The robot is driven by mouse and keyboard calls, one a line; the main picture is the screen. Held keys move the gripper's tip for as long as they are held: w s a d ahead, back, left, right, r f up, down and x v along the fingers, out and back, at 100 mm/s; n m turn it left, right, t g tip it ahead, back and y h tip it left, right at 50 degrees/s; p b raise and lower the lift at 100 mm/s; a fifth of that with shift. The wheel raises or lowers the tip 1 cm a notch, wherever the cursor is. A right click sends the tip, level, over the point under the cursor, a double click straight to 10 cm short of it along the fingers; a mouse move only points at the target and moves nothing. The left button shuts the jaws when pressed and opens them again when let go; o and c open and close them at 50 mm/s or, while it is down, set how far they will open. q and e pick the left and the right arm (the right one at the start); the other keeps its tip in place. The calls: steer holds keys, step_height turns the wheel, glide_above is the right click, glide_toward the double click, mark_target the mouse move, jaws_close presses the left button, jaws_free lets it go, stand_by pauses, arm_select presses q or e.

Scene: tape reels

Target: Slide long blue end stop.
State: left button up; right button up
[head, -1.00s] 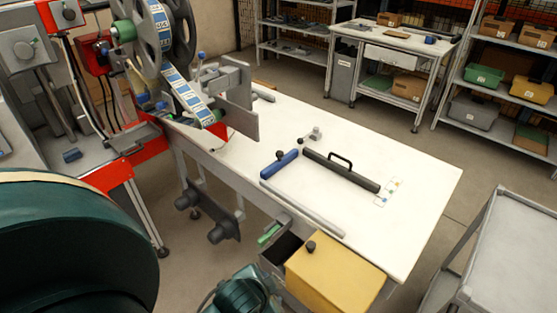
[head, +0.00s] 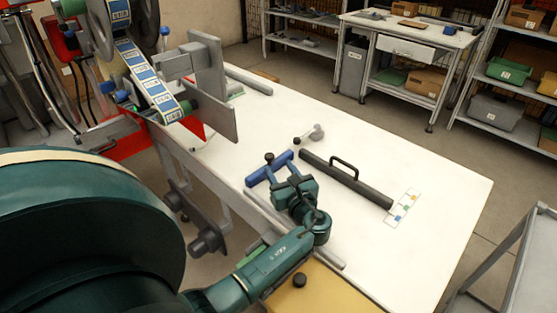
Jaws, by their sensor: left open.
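The long blue end stop (head: 257,176) lies on the white table, with a black knob on it, left of a black bar with a handle. My left gripper (head: 283,172) is at the near side of the end stop, its jaws open and close to the bar. I cannot tell if they touch it. My left arm and gripper hide part of the table and rail nearby. My right gripper is not in view.
The black handled bar (head: 345,180) lies right of the gripper. A grey rail (head: 262,208) runs along the table's near edge. A label strip (head: 167,102) hangs from the reel machine at left. A yellow box (head: 320,292) is in front.

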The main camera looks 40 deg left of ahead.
mark_target(271, 159)
arm_select(q)
steer(key=shift+a, duration=0.45)
steer(key=x, duration=0.6)
steer(key=shift+w+a+f, duration=0.1)
steer(key=shift+w+a, duration=0.05)
steer(key=shift+a, duration=0.1)
steer(key=shift+c, duration=0.5)
jaws_close()
